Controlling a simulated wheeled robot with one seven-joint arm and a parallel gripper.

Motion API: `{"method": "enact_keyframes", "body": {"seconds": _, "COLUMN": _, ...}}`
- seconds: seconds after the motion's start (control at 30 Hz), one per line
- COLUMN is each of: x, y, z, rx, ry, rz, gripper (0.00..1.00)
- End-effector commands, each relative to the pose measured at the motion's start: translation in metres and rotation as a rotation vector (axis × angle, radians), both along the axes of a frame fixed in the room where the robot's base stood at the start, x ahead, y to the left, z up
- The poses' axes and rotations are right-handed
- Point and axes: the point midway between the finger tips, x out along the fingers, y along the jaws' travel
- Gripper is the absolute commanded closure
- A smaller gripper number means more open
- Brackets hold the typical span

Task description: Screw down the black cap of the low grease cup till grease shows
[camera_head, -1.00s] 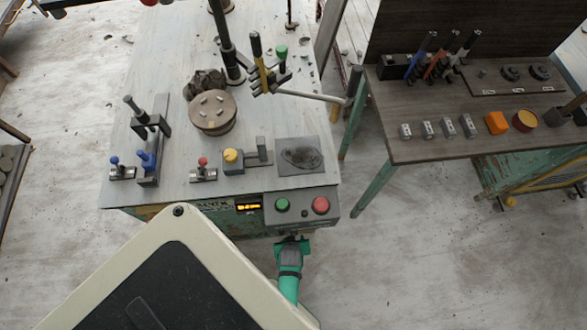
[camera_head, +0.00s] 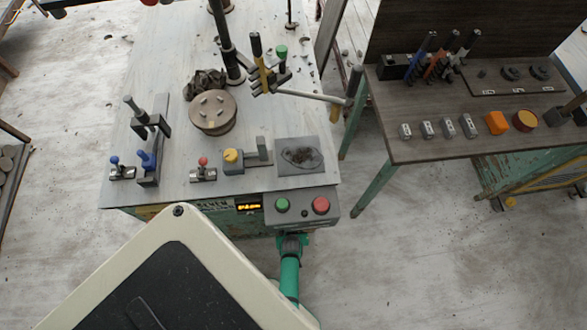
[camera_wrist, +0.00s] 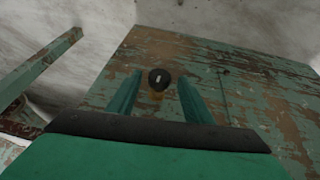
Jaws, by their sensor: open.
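In the wrist view the black cap (camera_wrist: 159,76) is a small round knob with a pale mark on its face. A bit of brass-coloured cup (camera_wrist: 157,95) shows just below it, against a chipped green panel (camera_wrist: 235,85). My gripper (camera_wrist: 160,80) is open, with one green finger to the left of the cap and one to the right. Gaps show on both sides. I cannot tell whether the fingertips reach as deep as the cap. In the head view my gripper (camera_head: 293,240) is at the machine's front below the buttons; the cap is hidden there.
Above my gripper, the control box carries a green button (camera_head: 282,204) and a red button (camera_head: 321,205). The grey worktop (camera_head: 255,100) holds levers and a round wooden disc (camera_head: 212,112). A second table (camera_head: 430,150) stands right, with open floor between. A green leg (camera_wrist: 40,68) shows left in the wrist view.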

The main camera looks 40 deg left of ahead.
Motion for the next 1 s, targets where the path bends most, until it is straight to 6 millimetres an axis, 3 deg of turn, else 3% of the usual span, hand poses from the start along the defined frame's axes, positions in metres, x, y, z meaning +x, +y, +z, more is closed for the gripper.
{"method": "enact_keyframes", "body": {"seconds": 0.37, "x": 0.0008, "y": 0.0008, "z": -0.0036, "rx": 0.000, "ry": 0.000, "rz": 0.000, "gripper": 0.54}}
{"method": "enact_keyframes", "body": {"seconds": 0.53, "x": 0.0006, "y": 0.0011, "z": -0.0035, "rx": 0.000, "ry": 0.000, "rz": 0.001, "gripper": 0.92}}
{"method": "enact_keyframes", "body": {"seconds": 0.57, "x": 0.0005, "y": 0.0012, "z": -0.0035, "rx": 0.000, "ry": 0.000, "rz": 0.001, "gripper": 0.95}}
{"method": "enact_keyframes", "body": {"seconds": 1.0, "x": 0.0005, "y": -0.0012, "z": -0.0052, "rx": 0.027, "ry": 0.047, "rz": -0.001, "gripper": 0.95}}
